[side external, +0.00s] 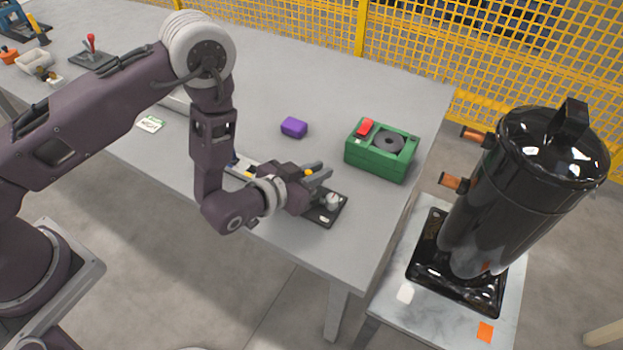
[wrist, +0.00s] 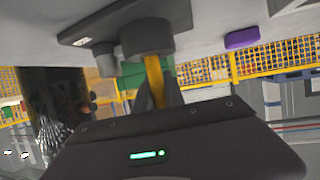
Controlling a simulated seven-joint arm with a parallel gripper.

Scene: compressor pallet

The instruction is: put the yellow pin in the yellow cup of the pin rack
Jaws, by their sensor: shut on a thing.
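The yellow pin (wrist: 154,76) is upright between the fingers of my gripper (wrist: 158,98), which is shut on it. The wrist view is upside down, with the tabletop above. There the pin's far end meets a dark round cup (wrist: 147,38) on the pin rack (wrist: 118,18); I cannot tell how deep it sits or the cup's colour marking. A smaller grey cup (wrist: 105,60) stands beside it. The arm hides much of the rack.
A purple block (side external: 294,128) and a green box (side external: 382,155) with a red switch stand behind the rack. A black tank (side external: 490,200) stands on a separate stand at the right. The table's front edge is close to the rack. The back middle of the table is clear.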

